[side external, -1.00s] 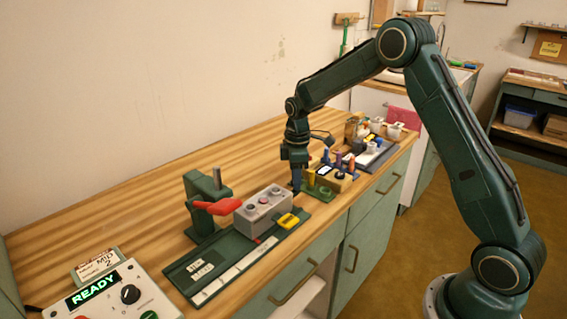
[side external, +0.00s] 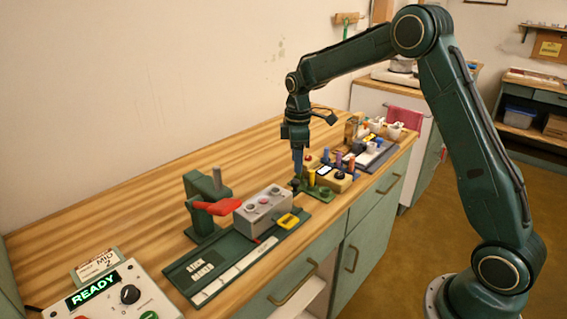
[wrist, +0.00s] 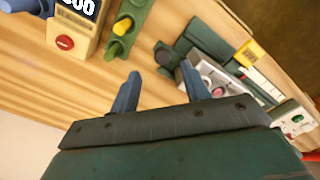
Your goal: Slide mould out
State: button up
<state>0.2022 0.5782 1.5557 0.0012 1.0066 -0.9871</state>
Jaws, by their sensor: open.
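The grey mould block (side external: 263,208) with round wells in its top sits on the green slide base (side external: 182,270), beside the green press (side external: 203,190) with its red lever (side external: 218,206). A yellow loop handle (side external: 288,221) is at the block's right end. In the wrist view the mould (wrist: 218,72) is partly hidden behind my right finger, and the yellow handle (wrist: 250,54) shows beyond it. My gripper (side external: 298,172) is open and empty, above the bench to the right of the mould and apart from it. Its two fingers (wrist: 158,88) stand spread over bare wood.
A control box reading READY (side external: 115,295) is at the front left. The bench behind the press is clear.

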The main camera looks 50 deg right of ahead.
notch_tip(320, 180, up, 8)
dwell(0.4)
jog(key=s+a+r+m+t, duration=0.25)
jog(key=s+r, duration=0.25)
jog(key=s, duration=0.3)
jog(key=s+a+r+m+t, duration=0.15)
jog(key=s+a+r, duration=0.25)
jog(key=s, duration=0.4)
jog(key=s+a+f+m, duration=0.1)
jog(key=s+a+m, duration=0.1)
jog(key=s, duration=0.6)
jog(key=s+a+f+m+t, duration=0.1)
jog(key=s+f+m, duration=0.1)
jog(key=s, duration=0.5)
jog(key=shift+s+a+f+m+t, duration=0.2)
jog(key=shift+s+a+m+t, duration=0.15)
jog(key=shift+m, duration=0.15)
jog(key=shift+c, duration=0.3)
